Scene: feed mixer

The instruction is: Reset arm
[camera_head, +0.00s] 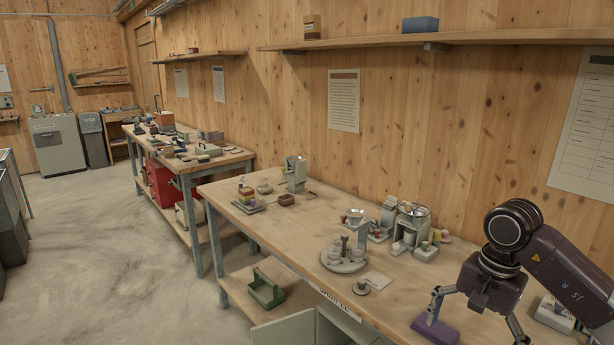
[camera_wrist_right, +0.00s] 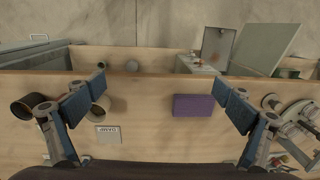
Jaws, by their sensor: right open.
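My right gripper (camera_head: 474,316) is at the lower right of the head view, above the near workbench (camera_head: 260,228). Its two fingers are spread wide apart, and nothing is held between them. In the right wrist view the open fingers (camera_wrist_right: 160,102) stand on either side, with the bench top below. A purple block (camera_head: 436,331) lies on the bench by one fingertip in the head view. In the right wrist view the purple block (camera_wrist_right: 193,105) lies between the fingers' lines, closer to the right finger. My left gripper is in neither view.
A round tray with glassware (camera_head: 343,262), a small grey machine (camera_head: 410,230) and a white box (camera_head: 555,314) stand on the bench. A green carrier (camera_head: 265,289) sits on the lower shelf. A second bench (camera_head: 200,162) stands farther back. Open floor (camera_head: 100,250) lies to the left.

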